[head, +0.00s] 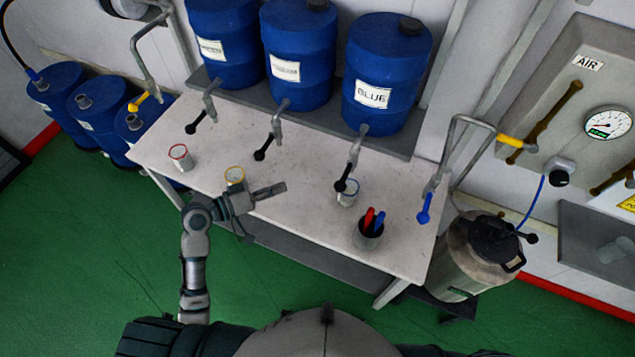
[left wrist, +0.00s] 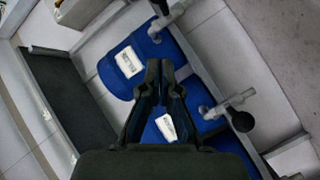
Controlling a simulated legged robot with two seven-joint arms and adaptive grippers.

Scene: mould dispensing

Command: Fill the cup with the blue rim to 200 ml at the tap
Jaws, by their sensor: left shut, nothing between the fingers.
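The cup with the blue rim (head: 348,192) stands on the white table below the tap (head: 354,152) of the barrel labelled BLUE. That tap's black lever (head: 342,184) partly covers the cup. The level inside the cup cannot be read. My left gripper (head: 283,188) is over the table, left of the blue-rimmed cup and apart from it. It is shut and empty. In the left wrist view its fingertips (left wrist: 161,65) meet, with blue barrels and taps beyond. My right gripper is not in view.
A yellow-rimmed cup (head: 234,176) stands just left of my left gripper, and a red-rimmed cup (head: 179,157) farther left. A dark holder (head: 369,238) with red and blue pens stands near the front edge. A blue-handled pipe outlet (head: 424,207) hangs at the table's right end.

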